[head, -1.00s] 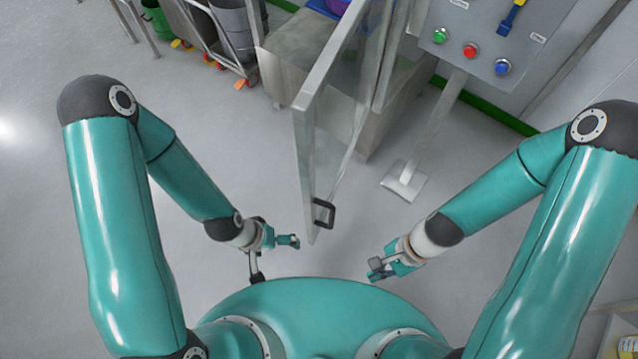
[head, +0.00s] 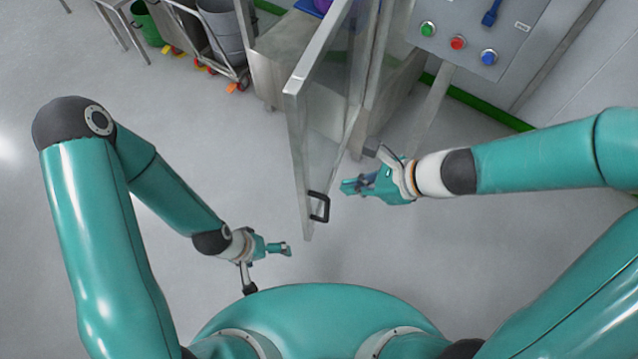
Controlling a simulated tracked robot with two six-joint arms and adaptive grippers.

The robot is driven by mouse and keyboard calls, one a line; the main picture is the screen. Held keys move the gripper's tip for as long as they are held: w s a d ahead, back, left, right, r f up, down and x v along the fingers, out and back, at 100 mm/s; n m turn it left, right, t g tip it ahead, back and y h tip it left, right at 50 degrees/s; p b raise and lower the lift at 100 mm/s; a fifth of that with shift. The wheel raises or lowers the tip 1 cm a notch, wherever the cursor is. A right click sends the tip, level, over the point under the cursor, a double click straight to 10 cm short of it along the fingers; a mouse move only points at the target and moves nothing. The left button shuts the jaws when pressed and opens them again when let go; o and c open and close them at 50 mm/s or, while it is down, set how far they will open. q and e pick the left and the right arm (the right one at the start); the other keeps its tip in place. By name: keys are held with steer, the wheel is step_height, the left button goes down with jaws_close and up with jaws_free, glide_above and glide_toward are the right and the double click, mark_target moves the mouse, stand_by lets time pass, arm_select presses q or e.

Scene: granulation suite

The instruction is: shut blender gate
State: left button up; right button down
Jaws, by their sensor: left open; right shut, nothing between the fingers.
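The blender gate (head: 322,110) is a clear panel in a pale metal frame, standing swung open with its free end toward me. Its black handle (head: 319,207) is on the right face near the free end. My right gripper (head: 345,186) is shut and empty, to the right of the gate, a little above and right of the handle in the picture. I cannot tell whether it touches the panel. My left gripper (head: 270,269) is open and empty, low to the left of the gate, apart from it.
A grey control panel (head: 470,25) with green, red and blue buttons stands at the upper right. A metal cabinet (head: 280,65) is behind the gate. A trolley with a grey bin (head: 222,35) and a green bucket (head: 147,25) are at the upper left. The floor left of the gate is clear.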

mark_target(308, 184)
steer(key=a+f, duration=0.1)
steer(key=w+a+f, duration=0.1)
steer(key=a, duration=0.1)
steer(key=a+f+b, duration=0.1)
steer(key=a, duration=0.1)
steer(key=shift+w, duration=0.4)
arm_select(q)
steer(key=shift+f, duration=0.9)
arm_select(e)
steer(key=shift+w+a, duration=0.3)
steer(key=shift+a, duration=0.45)
steer(key=shift+a, duration=0.1)
